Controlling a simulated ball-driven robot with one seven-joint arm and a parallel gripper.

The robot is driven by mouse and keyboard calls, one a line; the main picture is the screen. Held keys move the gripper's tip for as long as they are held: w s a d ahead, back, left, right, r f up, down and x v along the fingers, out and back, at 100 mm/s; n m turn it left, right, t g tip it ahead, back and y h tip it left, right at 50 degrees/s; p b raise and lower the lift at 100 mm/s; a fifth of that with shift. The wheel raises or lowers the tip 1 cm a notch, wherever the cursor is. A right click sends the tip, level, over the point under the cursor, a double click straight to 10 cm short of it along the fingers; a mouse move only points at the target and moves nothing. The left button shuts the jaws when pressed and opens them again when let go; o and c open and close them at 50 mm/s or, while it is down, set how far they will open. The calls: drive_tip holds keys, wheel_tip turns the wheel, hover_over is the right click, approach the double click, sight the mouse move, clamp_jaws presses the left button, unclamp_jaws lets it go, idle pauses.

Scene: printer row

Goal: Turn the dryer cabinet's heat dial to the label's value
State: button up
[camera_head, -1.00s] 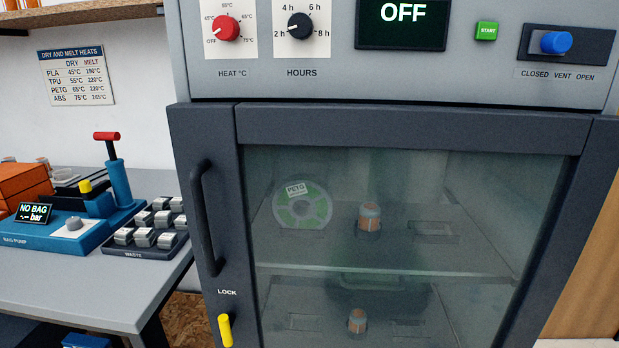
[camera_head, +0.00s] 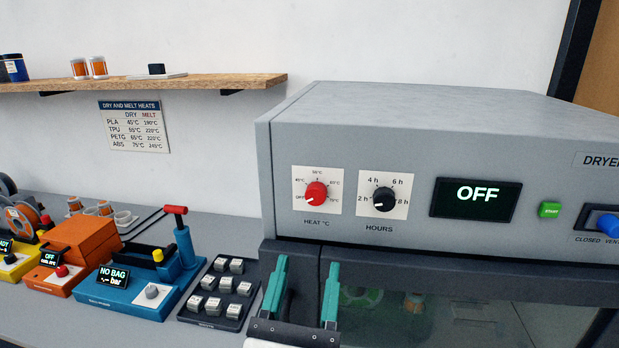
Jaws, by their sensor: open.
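The dryer cabinet (camera_head: 420,120) stands at the right with its door shut. Its red heat dial (camera_head: 316,191) sits on a white scale plate, with its pointer toward OFF at the lower left. The black hours dial (camera_head: 383,199) is to its right, its pointer at the lower left near 2 h. The display (camera_head: 475,199) reads OFF. My gripper (camera_head: 304,290) has two teal fingers, spread apart with nothing between them. It is below the heat dial, in front of the door's upper left, not touching the dial. A green-sided spool (camera_head: 360,298) shows dimly behind the door glass.
A wall chart (camera_head: 134,126) lists PLA 45, TPU 55, PETG 65 and ABS 75 °C for drying. A green START button (camera_head: 550,209) and blue vent slider (camera_head: 607,224) are at right.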

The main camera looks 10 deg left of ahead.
sight(315, 199)
drive_tip(key=shift+n, duration=0.3)
drive_tip(key=x, duration=0.3)
drive_tip(key=p+x, duration=0.1)
drive_tip(key=x, duration=0.3)
drive_tip(key=a+p+x, duration=0.1)
drive_tip(key=x, duration=0.3)
drive_tip(key=shift+s+r, duration=0.15)
drive_tip(key=shift+r, duration=0.3)
drive_tip(key=shift+c, duration=0.3)
drive_tip(key=c, duration=0.9)
drive_tip(key=shift+c, duration=0.2)
